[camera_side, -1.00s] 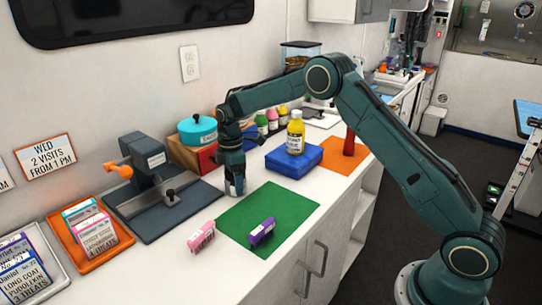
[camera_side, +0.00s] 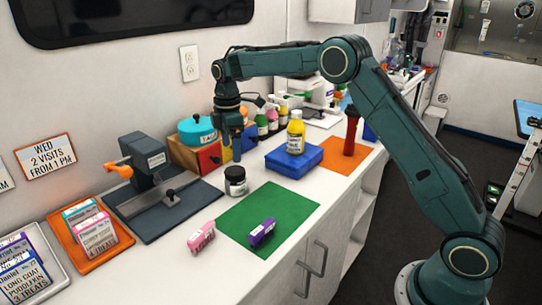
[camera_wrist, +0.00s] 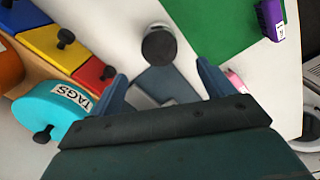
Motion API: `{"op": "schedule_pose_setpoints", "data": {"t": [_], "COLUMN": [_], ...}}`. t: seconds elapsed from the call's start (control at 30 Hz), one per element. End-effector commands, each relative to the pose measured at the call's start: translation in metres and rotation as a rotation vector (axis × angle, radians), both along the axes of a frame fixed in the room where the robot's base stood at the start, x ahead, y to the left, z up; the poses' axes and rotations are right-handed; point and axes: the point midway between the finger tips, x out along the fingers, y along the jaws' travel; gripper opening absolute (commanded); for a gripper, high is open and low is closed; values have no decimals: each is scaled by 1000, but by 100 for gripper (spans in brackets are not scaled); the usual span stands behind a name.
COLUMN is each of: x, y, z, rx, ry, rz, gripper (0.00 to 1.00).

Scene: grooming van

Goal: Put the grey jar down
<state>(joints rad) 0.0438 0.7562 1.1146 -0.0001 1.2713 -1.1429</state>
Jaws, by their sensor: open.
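The grey jar (camera_side: 236,182) has a dark lid and a pale label. It stands upright on the white counter, between the dark press base and the green mat (camera_side: 268,217). My gripper (camera_side: 231,138) is above the jar and apart from it, open and empty. In the wrist view the jar's dark round lid (camera_wrist: 159,46) shows beyond the two spread fingers (camera_wrist: 161,82), with nothing between them.
A blue box (camera_side: 293,161) carries a yellow bottle (camera_side: 295,132). A teal tin (camera_side: 197,130) sits on coloured drawers. The dark press (camera_side: 150,175) stands left.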

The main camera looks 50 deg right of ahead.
Motion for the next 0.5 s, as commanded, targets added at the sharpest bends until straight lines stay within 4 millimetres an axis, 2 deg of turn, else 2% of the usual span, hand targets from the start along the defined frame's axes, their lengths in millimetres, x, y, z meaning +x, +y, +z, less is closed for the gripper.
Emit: {"op": "schedule_pose_setpoints", "data": {"t": [0.2, 0.5], "x": [0, 0], "y": [0, 0], "z": [14, 15], "rx": [0, 0], "ry": [-1, -1], "rz": [0, 0], "gripper": [81, 81]}}
